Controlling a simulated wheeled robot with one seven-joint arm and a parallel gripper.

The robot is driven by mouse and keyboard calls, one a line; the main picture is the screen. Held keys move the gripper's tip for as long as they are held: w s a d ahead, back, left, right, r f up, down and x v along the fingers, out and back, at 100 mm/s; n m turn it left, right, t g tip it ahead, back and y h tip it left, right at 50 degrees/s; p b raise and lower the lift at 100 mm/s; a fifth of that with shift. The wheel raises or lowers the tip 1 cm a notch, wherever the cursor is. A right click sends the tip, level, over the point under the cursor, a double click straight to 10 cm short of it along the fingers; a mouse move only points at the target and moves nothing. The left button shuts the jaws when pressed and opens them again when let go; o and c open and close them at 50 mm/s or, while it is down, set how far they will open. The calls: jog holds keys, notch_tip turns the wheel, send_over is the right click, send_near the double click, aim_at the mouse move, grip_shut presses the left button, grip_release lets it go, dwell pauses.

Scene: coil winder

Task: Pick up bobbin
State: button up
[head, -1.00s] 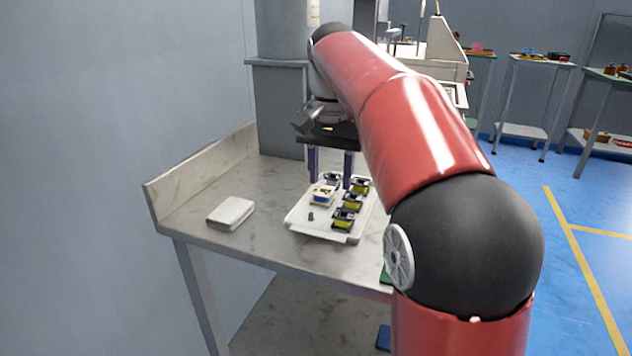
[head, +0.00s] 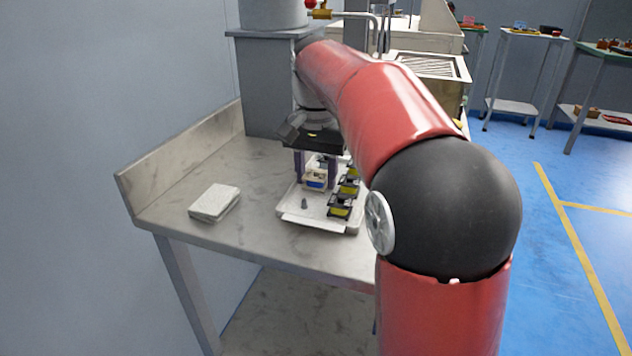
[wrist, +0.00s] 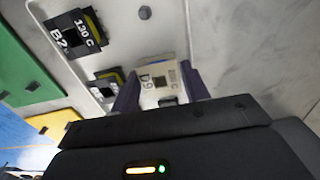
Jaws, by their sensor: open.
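A beige bobbin (head: 315,181) with a blue band stands in the white tray (head: 300,222) on the bench. In the wrist view the beige bobbin (wrist: 158,74) shows printed marks on top. My gripper (head: 317,170) is open and low over the tray, its purple fingers on either side of the beige bobbin. In the wrist view the gripper (wrist: 163,82) has one finger on each side of it; I cannot tell whether they touch it. Black bobbins with yellow windings (head: 340,207) stand along the tray's right side. One black bobbin (wrist: 77,32) is marked "130 C".
A small grey peg (head: 304,203) stands in the tray's front part. A pale block (head: 214,202) lies on the bench to the left, with bare bench between. A grey column (head: 268,85) and a raised bench edge (head: 180,150) stand behind.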

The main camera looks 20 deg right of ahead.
jog(key=c, duration=0.6)
jog(key=shift+r, duration=0.1)
notch_tip(320, 180, up, 10)
jog(key=shift+f+p, duration=0.1)
jog(key=shift+p, duration=0.95)
